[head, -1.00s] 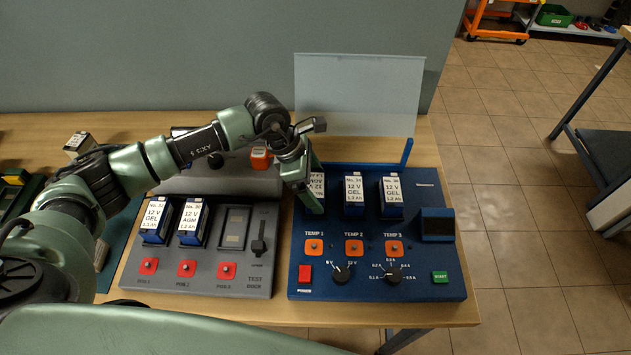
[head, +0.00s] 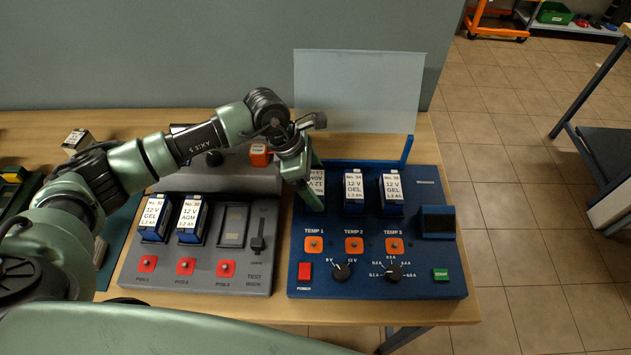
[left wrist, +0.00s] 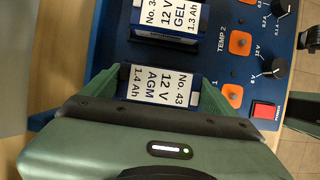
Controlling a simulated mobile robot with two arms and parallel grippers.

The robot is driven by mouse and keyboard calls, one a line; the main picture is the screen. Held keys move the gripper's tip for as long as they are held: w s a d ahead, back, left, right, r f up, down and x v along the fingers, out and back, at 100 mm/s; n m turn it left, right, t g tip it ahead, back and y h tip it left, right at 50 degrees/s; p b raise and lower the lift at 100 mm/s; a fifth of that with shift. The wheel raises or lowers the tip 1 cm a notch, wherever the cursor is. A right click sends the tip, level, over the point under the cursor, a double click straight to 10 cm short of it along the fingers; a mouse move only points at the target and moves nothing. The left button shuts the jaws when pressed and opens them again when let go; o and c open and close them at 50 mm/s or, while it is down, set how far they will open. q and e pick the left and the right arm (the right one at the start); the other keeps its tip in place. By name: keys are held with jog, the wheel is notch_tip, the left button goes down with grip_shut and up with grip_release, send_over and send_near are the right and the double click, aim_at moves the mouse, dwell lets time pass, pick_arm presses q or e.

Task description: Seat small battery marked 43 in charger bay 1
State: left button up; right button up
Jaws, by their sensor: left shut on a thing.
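The small battery marked 43 (left wrist: 160,86), with a white "12 V AGM 1.4 Ah" label, sits at the leftmost bay of the blue charger (head: 370,280), above TEMP 1. It also shows in the head view (head: 317,184), partly covered by my gripper. My left gripper (head: 313,200) is shut on it; in the left wrist view the green fingers (left wrist: 172,90) press on both its ends. The battery looks upright and in line with its neighbours. Its lower part is hidden, so I cannot tell how deep it sits. My right gripper is not in view.
Two batteries (head: 354,190) (head: 391,188) fill the other charger bays. A clear raised lid (head: 360,90) stands behind them. The grey test bench (head: 200,280) on the left holds two batteries (head: 154,217) (head: 191,218) and one empty slot (head: 233,226).

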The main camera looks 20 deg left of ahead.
aim_at(313, 182)
pick_arm(q)
jog(key=shift+r+b, duration=0.1)
jog(key=shift+b, duration=0.2)
dwell(0.5)
jog(key=shift+f+b, duration=0.55)
jog(key=shift+f, duration=0.05)
jog(key=o, duration=1.8)
jog(key=shift+p+v, duration=1.4)
jog(key=shift+v, duration=1.4)
jog(key=p+v, duration=0.2)
jog(key=v, duration=0.3)
jog(key=shift+s+r, duration=0.1)
jog(key=shift+r, duration=0.1)
